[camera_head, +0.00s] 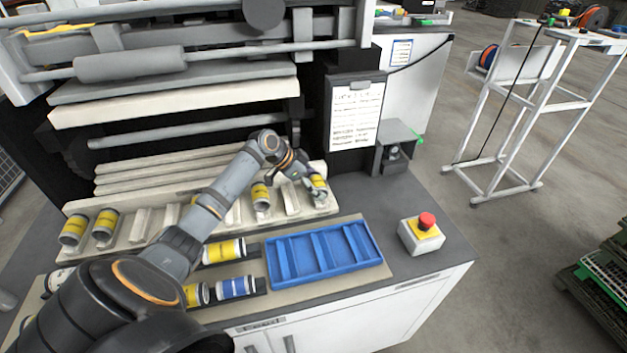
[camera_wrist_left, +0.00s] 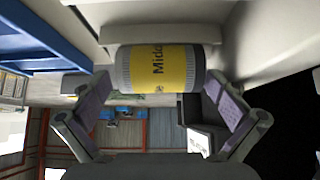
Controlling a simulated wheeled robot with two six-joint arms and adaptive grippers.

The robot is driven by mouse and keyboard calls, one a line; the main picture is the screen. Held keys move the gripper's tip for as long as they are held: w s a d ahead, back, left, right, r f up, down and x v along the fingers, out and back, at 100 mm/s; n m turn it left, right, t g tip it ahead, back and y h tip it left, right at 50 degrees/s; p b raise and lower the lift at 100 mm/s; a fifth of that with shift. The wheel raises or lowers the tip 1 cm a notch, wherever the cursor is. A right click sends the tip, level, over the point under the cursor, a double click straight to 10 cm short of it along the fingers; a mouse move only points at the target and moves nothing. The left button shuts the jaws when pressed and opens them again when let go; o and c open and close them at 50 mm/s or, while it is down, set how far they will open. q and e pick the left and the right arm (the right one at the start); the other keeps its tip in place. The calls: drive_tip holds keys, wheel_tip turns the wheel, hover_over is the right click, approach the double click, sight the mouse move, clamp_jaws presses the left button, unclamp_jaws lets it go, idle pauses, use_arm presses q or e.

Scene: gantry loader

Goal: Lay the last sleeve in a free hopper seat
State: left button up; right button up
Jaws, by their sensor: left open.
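A yellow sleeve with grey ends (camera_head: 318,184) lies at the right end of the cream hopper rack (camera_head: 325,208). My left gripper (camera_head: 306,172) is open at this sleeve. In the left wrist view the sleeve (camera_wrist_left: 160,68) sits between and just beyond the spread fingers (camera_wrist_left: 157,100), with its label partly readable; I cannot tell whether the pads touch it. Another yellow sleeve (camera_head: 260,195) lies in the rack's middle, and two more (camera_head: 74,228) (camera_head: 106,225) at its left. Seats between dividers (camera_head: 290,200) show empty. My left arm hides part of the rack. My right gripper is out of view.
An empty blue divided tray (camera_head: 322,255) lies in front of the rack. Yellow sleeves (camera_head: 224,251) and a blue one (camera_head: 236,288) lie left of it. A red stop button (camera_head: 427,221) stands at the right. Machine bars (camera_head: 180,120) hang above the rack.

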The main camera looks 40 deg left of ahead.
use_arm(q)
drive_tip(key=w+d+r+p+v, duration=0.1)
drive_tip(key=p+v, duration=0.2)
drive_tip(key=v, duration=0.5)
drive_tip(key=w+d+r+p+v, duration=0.1)
drive_tip(key=p+v, duration=0.2)
drive_tip(key=v, duration=0.5)
drive_tip(key=shift+r+p, duration=0.4)
drive_tip(key=shift+r, duration=0.1)
drive_tip(key=shift+w+a, duration=0.1)
drive_tip(key=shift+w, duration=0.05)
drive_tip(key=shift+r, duration=0.1)
